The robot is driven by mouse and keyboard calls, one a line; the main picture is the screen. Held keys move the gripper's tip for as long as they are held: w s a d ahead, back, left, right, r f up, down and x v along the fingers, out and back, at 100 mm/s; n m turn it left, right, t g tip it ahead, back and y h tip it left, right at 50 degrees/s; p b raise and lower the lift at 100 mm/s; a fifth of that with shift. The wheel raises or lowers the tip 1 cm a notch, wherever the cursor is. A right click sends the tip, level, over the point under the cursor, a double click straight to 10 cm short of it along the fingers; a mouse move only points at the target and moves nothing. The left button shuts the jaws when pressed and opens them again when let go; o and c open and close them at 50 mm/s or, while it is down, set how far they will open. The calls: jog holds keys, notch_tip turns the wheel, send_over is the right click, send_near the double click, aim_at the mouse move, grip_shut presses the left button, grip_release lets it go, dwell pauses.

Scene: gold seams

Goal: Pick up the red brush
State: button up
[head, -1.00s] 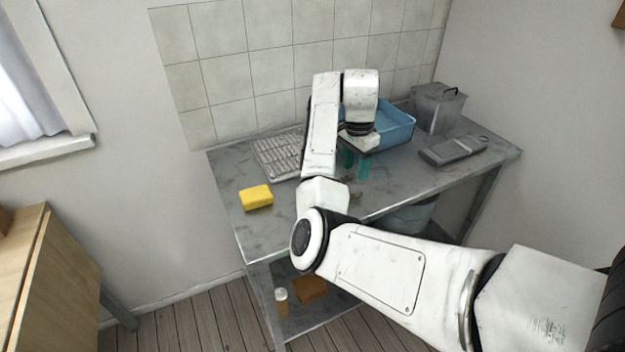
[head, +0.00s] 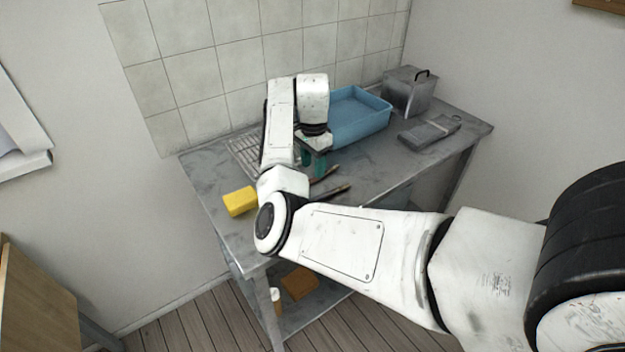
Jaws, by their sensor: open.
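Two slim brush-like tools lie on the grey metal table (head: 375,178), near its front edge. The farther one (head: 326,175) looks reddish brown, and I take it as the red brush. The nearer one (head: 335,191) is dark with a paler end. Both are small in the picture, and my arm hides their left parts. My gripper (head: 313,162) points down with its teal fingers apart, just behind the reddish tool in the picture. Nothing shows between the fingers. I cannot tell how high above the table they are.
A blue tub (head: 362,122) stands behind the gripper. A metal box with a handle (head: 408,92) and a flat grey tool (head: 430,131) are at the right. A wire rack (head: 243,150) and a yellow sponge (head: 240,201) are at the left. Bare tabletop lies right of the brushes.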

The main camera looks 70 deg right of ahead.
aim_at(313, 178)
jog(key=shift+a+f, duration=0.15)
jog(key=shift+f, duration=1.8)
jog(key=shift+c, duration=0.4)
grip_shut()
